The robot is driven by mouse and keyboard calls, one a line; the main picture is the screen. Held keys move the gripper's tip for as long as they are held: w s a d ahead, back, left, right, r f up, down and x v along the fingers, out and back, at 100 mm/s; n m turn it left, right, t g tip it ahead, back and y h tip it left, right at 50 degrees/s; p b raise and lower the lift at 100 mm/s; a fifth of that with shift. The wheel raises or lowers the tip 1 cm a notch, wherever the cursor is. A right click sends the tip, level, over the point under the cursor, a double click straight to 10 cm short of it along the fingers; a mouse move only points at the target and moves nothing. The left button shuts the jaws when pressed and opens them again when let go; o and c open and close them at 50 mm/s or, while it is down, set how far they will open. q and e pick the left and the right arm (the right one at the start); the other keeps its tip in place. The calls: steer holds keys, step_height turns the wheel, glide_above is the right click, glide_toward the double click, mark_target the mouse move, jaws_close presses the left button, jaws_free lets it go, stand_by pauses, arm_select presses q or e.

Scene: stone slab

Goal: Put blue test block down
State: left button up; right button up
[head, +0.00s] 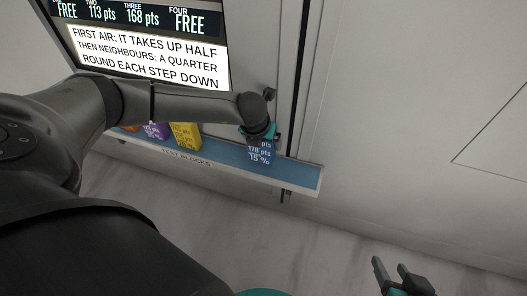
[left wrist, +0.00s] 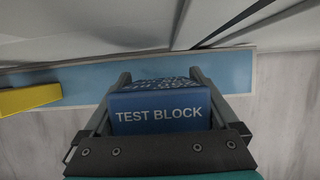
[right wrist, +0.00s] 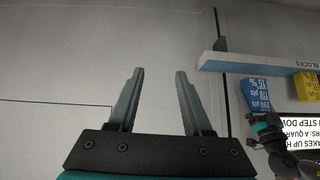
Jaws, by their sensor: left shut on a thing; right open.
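The blue test block (head: 261,151) is at the right part of the blue-topped shelf (head: 300,176) in the head view. In the left wrist view the blue test block (left wrist: 160,112) sits between the two fingers of my left gripper (left wrist: 160,88), which is shut on it. The shelf's blue top (left wrist: 236,72) lies behind and below the block there; I cannot tell whether the block touches it. My right gripper (head: 391,268) is open and empty, low at the right. In the right wrist view its fingers (right wrist: 157,85) are apart, and the blue block (right wrist: 257,94) shows upside down.
On the shelf, left of the blue block, stand a yellow block (head: 186,135), a purple block (head: 153,131) and an orange one (head: 128,128). A lit screen (head: 150,55) hangs above on the wall. The shelf's right end is bare. My left arm covers part of the view.

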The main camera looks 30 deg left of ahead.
mark_target(264, 150)
arm_select(q)
steer(key=shift+f, duration=0.35)
steer(key=shift+f+b, duration=0.5)
steer(key=shift+f, duration=0.1)
steer(key=shift+f+b, duration=0.35)
steer(key=shift+f, duration=0.2)
steer(key=shift+w+f+b, duration=0.15)
steer(key=shift+f+b, duration=0.2)
steer(key=shift+f, duration=0.1)
steer(key=shift+w+a+f+b, duration=0.1)
steer(key=shift+f+b, duration=0.1)
steer(key=shift+b, duration=0.1)
arm_select(e)
steer(key=w+a+r+t+y, duration=0.1)
steer(key=w+a+t+y, duration=0.1)
steer(key=a+t, duration=0.3)
steer(key=shift+a+r+y, duration=0.35)
steer(key=shift+a+y, duration=0.05)
steer(key=shift+y, duration=0.1)
arm_select(q)
steer(key=shift+f, duration=0.1)
arm_select(e)
steer(key=shift+t, duration=0.3)
arm_select(q)
steer(key=o, duration=1.6)
steer(key=shift+c, duration=0.2)
arm_select(e)
steer(key=shift+r, duration=0.1)
